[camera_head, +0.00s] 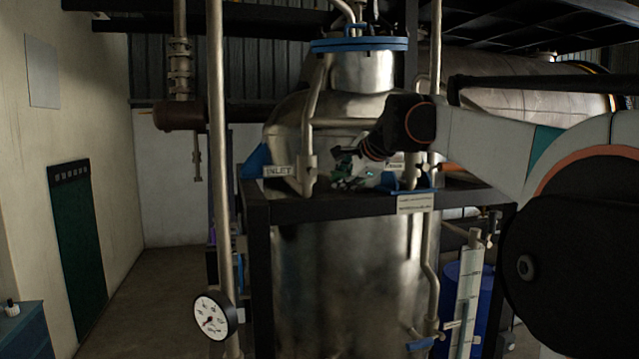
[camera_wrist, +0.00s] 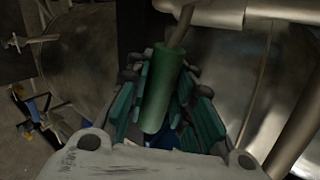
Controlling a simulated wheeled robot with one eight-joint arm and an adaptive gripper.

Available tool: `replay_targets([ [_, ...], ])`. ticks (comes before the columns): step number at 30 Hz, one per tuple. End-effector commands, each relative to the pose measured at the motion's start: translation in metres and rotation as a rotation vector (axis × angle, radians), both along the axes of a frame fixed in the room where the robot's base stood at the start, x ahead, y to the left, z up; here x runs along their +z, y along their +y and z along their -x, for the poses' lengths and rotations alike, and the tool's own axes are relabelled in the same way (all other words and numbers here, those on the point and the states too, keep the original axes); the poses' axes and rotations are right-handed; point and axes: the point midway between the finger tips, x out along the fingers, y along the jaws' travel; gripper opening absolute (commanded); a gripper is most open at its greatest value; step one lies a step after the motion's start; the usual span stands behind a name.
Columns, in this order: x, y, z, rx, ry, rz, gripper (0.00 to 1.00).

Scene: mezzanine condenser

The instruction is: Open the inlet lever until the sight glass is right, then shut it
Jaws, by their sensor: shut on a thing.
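In the wrist view my gripper (camera_wrist: 165,110) is closed around a green cylindrical grip on a bent metal rod, which I take to be the inlet lever (camera_wrist: 162,85). In the head view my gripper and arm largely hide the lever. A pale upright scale that looks like the sight glass (camera_head: 467,290) stands at the lower right. It is too small to read a level there.
A round white dial gauge (camera_head: 213,317) is on the pipe at the lower left. A black frame (camera_head: 330,206) runs around the vessel. A blue drum (camera_head: 455,285) stands behind the scale. A blue-handled valve (camera_head: 424,342) is low on the right. The floor at left is clear.

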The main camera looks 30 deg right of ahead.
Motion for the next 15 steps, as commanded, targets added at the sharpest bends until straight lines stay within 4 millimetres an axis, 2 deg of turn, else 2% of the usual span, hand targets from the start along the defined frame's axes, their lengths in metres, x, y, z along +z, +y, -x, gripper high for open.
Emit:
replay_targets([
  [4,0.010,0.000,0.000,0.000,0.023,0.087,0.00],
  [15,0.019,-0.001,0.000,-0.001,0.057,0.203,0.00],
])
